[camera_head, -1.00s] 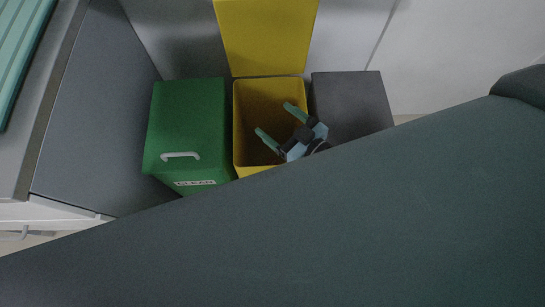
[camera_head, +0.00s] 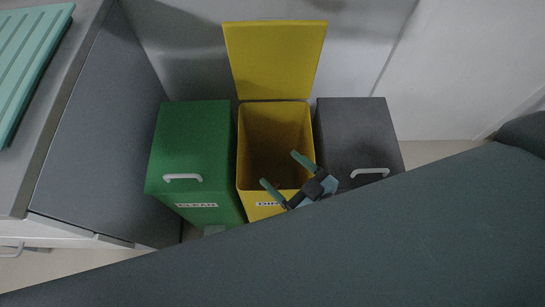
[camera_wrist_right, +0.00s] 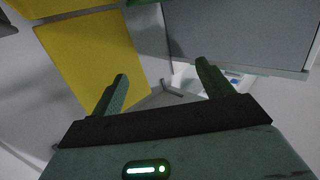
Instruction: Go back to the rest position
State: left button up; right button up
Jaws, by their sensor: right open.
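My right gripper (camera_head: 287,172) is open and empty, with its two green fingers apart. In the head view it shows over the front part of the open yellow bin (camera_head: 262,122). In the right wrist view its fingers (camera_wrist_right: 162,85) are spread with nothing between them. My own large dark arm link covers the lower part of the head view. My left gripper does not show.
The yellow lid (camera_head: 274,58) stands raised behind its bin. A closed green bin (camera_head: 195,135) stands to the left and a closed dark grey bin (camera_head: 353,135) to the right. A grey counter (camera_head: 62,105) with a teal ribbed tray (camera_head: 28,60) is at the far left.

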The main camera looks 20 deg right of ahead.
jog(key=s+d+f+m+g+h, duration=0.1)
jog(key=s+d+f+g+h, duration=0.15)
jog(key=s+f, duration=0.45)
jog(key=s+d+f+m+g+h, duration=0.1)
jog(key=s+d+f+g, duration=0.2)
jog(key=s, duration=0.7)
jog(key=s+d+f+m+g+h, duration=0.1)
jog(key=s+d+f+g+h, duration=0.15)
jog(key=s+f, duration=0.45)
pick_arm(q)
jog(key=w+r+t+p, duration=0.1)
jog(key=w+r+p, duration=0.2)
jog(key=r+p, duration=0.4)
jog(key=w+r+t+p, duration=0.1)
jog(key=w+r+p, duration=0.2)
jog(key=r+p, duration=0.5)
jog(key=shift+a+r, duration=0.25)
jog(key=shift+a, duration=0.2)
pick_arm(e)
jog(key=w+r+t, duration=0.1)
jog(key=r, duration=0.8)
jog(key=w+r, duration=0.2)
jog(key=r, duration=0.7)
jog(key=shift+w+d+t+y, duration=0.25)
jog(key=shift+d+t+y, duration=0.15)
jog(key=shift+d, duration=0.05)
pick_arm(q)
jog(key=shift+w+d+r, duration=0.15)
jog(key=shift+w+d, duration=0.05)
